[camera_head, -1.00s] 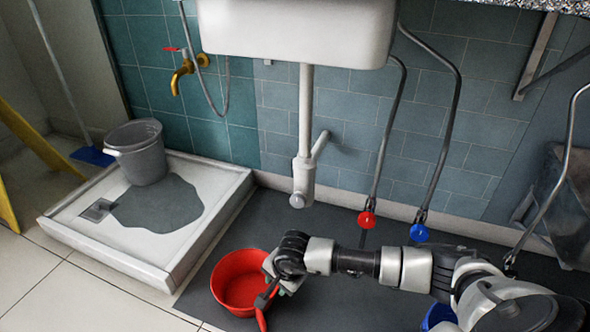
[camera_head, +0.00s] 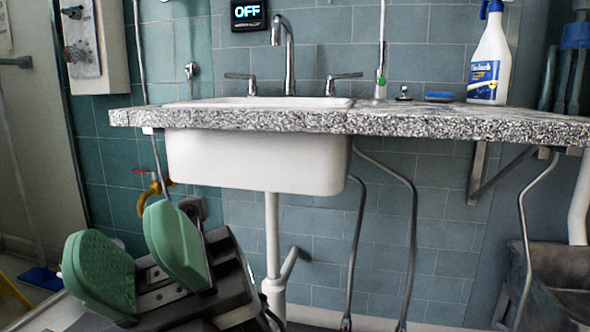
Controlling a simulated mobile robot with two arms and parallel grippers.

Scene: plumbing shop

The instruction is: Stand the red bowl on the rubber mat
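My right gripper (camera_head: 130,245) is large at the lower left, in front of the sink's underside. Its two green-padded fingers are apart and I see nothing held between them. The red bowl is not in view now, and neither is the rubber mat; the floor under the sink lies below the picture's edge. My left gripper is not in view.
A speckled counter (camera_head: 400,122) with a white sink (camera_head: 255,160) crosses the view. A spray bottle (camera_head: 489,60) and a blue sponge (camera_head: 440,97) stand on it. A white drain pipe (camera_head: 272,230) and grey hoses hang below. A yellow tap (camera_head: 145,195) is partly behind my gripper.

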